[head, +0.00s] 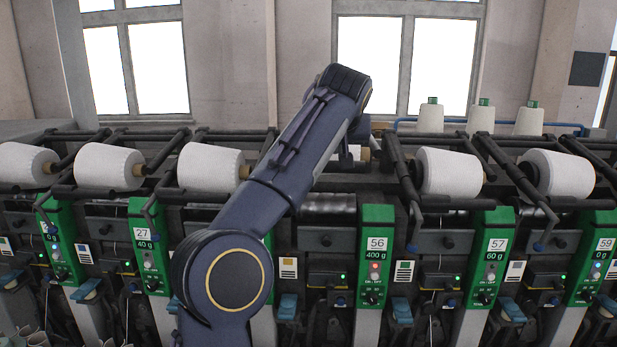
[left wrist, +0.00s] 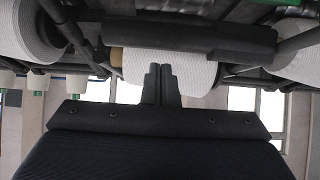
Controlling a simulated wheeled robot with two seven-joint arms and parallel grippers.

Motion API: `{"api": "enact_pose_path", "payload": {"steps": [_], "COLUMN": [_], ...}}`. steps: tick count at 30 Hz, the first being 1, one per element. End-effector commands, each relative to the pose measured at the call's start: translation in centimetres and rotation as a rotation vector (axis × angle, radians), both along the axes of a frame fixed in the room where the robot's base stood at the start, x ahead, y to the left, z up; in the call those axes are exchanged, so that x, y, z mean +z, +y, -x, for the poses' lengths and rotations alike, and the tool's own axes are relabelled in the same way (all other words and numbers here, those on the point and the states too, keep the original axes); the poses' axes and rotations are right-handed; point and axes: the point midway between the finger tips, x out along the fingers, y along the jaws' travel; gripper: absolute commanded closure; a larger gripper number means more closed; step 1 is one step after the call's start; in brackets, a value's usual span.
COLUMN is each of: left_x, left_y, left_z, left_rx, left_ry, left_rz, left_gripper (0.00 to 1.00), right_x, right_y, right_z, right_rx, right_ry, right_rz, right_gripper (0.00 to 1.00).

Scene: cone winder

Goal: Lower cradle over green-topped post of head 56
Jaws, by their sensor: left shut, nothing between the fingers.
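My left gripper (head: 346,160) is mostly hidden behind my own arm, by the white yarn package (head: 355,152) above and left of that post. In the left wrist view its two fingers (left wrist: 158,85) are shut with nothing between them, in front of the white package (left wrist: 185,68). A dark cradle bar (left wrist: 190,38) crosses above the fingertips in that view. Whether they touch it I cannot tell. Most of this cradle is hidden in the head view. My right gripper is not in view.
Head 57's green post (head: 490,258) stands to the right, with a white package (head: 448,173) and dark cradle arms above it. Head 59 (head: 597,258) is farther right. More heads and packages line the left. Several white cones (head: 481,118) stand at the back right.

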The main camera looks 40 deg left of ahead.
Motion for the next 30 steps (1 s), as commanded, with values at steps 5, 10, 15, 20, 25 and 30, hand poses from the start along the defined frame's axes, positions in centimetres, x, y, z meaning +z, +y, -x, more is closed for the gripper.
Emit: {"api": "enact_pose_path", "payload": {"steps": [5,10,15,20,25,30], "left_x": [-1.4,-2.4,-3.5,-4.5,-5.5,-4.7], "left_y": [0.0,0.0,0.0,0.0,0.0,-0.2], "left_z": [0.0,0.0,0.0,0.0,0.0,0.1], "left_rx": [0.000,0.000,0.001,0.001,0.000,-0.001], "left_ry": [-0.001,0.000,0.002,0.003,0.002,0.000], "left_rz": [-0.001,0.000,0.001,0.001,0.001,0.000], "left_gripper": [1.00,1.00,1.00,1.00,1.00,1.00], "right_x": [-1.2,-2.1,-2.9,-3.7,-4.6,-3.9], "right_y": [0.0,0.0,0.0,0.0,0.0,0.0], "right_z": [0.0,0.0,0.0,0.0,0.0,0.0], "right_rx": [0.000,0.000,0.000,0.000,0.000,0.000], "right_ry": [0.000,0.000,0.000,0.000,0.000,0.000], "right_rz": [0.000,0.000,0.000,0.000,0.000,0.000], "right_gripper": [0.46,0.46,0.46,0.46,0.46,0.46]}}
